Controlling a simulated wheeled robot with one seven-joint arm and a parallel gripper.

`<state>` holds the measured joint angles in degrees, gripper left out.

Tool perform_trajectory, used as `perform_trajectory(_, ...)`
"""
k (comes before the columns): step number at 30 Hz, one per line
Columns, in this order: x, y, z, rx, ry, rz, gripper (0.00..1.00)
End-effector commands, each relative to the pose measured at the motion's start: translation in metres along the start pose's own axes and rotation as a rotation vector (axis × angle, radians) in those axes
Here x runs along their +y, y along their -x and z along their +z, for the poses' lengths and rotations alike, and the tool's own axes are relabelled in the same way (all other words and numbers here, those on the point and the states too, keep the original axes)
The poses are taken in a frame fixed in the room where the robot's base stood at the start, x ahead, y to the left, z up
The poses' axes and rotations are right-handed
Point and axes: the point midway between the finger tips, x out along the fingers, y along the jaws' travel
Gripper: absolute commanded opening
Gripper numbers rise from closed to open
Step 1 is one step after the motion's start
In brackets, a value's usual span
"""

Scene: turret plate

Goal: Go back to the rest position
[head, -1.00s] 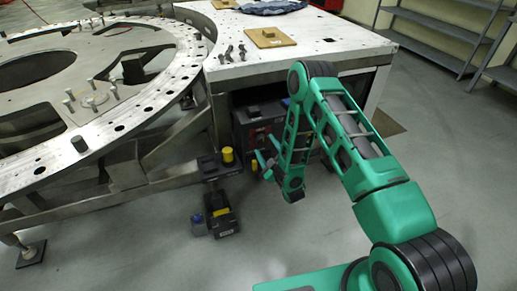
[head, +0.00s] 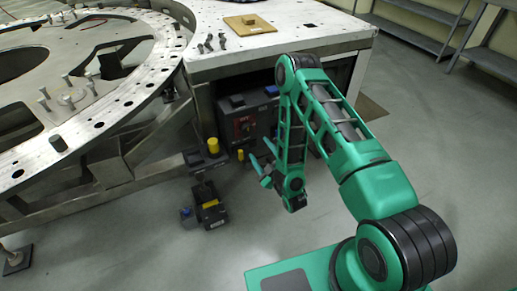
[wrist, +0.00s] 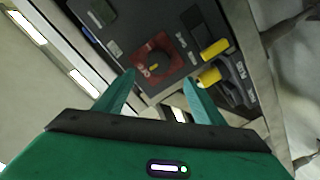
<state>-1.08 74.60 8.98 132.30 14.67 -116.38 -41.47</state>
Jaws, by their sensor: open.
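My gripper (head: 262,170) is open and empty at the end of my folded green arm, in front of the worktable's open side. Its two green fingers also show spread apart in the wrist view (wrist: 158,98). Beyond them in the wrist view is a dark control box with a red rotary switch (wrist: 157,60) and yellow parts (wrist: 214,50). The gripper appears apart from the box, with nothing between its fingers.
A metal worktable (head: 300,40) holds a wooden block (head: 249,23) and several small bolts. A large ring-shaped turret plate (head: 110,110) stands at left. A black device (head: 209,205) sits on the floor. Shelves (head: 420,40) stand at back right; the floor at right is clear.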

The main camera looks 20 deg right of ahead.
Motion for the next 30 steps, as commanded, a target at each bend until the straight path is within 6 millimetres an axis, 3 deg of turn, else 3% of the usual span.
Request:
perform_trajectory(7, 0.002, -0.002, 0.0, -0.003, 0.0, -0.001, 0.63)
perform_trajectory(11, 0.015, -0.012, 0.003, -0.041, -0.005, -0.015, 0.63)
perform_trajectory(16, 0.056, -0.033, 0.015, -0.164, -0.027, -0.052, 0.63)
perform_trajectory(21, 0.104, -0.041, 0.029, -0.316, -0.066, -0.081, 0.63)
perform_trajectory(26, 0.151, -0.034, 0.037, -0.465, -0.119, -0.091, 0.63)
perform_trajectory(30, 0.189, -0.017, 0.042, -0.599, -0.177, -0.091, 0.63)
